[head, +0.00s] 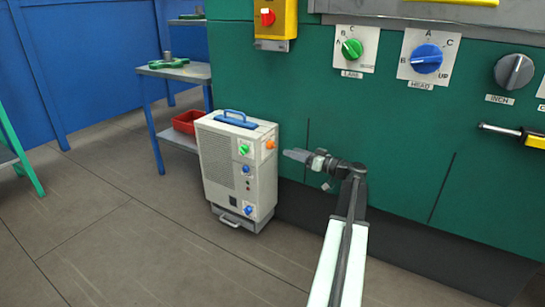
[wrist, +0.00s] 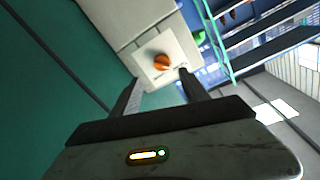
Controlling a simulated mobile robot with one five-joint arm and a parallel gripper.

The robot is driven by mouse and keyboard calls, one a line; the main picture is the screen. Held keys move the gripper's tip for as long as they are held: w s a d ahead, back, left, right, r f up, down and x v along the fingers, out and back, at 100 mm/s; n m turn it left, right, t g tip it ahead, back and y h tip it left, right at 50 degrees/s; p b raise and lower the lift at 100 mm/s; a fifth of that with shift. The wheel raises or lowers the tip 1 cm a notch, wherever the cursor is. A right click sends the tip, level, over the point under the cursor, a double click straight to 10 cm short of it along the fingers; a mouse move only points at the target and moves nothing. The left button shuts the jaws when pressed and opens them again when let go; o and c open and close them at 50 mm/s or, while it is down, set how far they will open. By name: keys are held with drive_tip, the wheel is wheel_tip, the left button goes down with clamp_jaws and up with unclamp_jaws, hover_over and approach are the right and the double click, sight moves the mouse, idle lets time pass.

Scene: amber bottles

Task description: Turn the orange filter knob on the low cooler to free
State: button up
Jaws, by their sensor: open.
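The low cooler (head: 219,158) is a beige box standing on the floor against the green machine. Its orange filter knob (head: 270,144) is at the upper right of the cooler, on a pale plate. My gripper (head: 286,153) is just to the right of the knob, pointing at it. In the wrist view the orange knob (wrist: 161,62) lies ahead, between and beyond the two dark fingertips (wrist: 159,76). The fingers are apart and hold nothing. The knob's plate (wrist: 178,45) has markings too small to read. I cannot tell which setting the knob is at.
The cooler also has a green knob (head: 244,149), blue knobs (head: 246,181) and a blue top handle (head: 236,119). The green machine (head: 400,140) stands close behind my arm and has several larger knobs. A blue-legged table (head: 180,72) and red bin (head: 187,121) are left. Floor in front is clear.

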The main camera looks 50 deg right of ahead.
sight(275, 146)
drive_tip(key=w, duration=0.2)
drive_tip(key=w+a, duration=0.1)
drive_tip(key=w, duration=0.5)
drive_tip(key=shift+a, duration=0.3)
clamp_jaws()
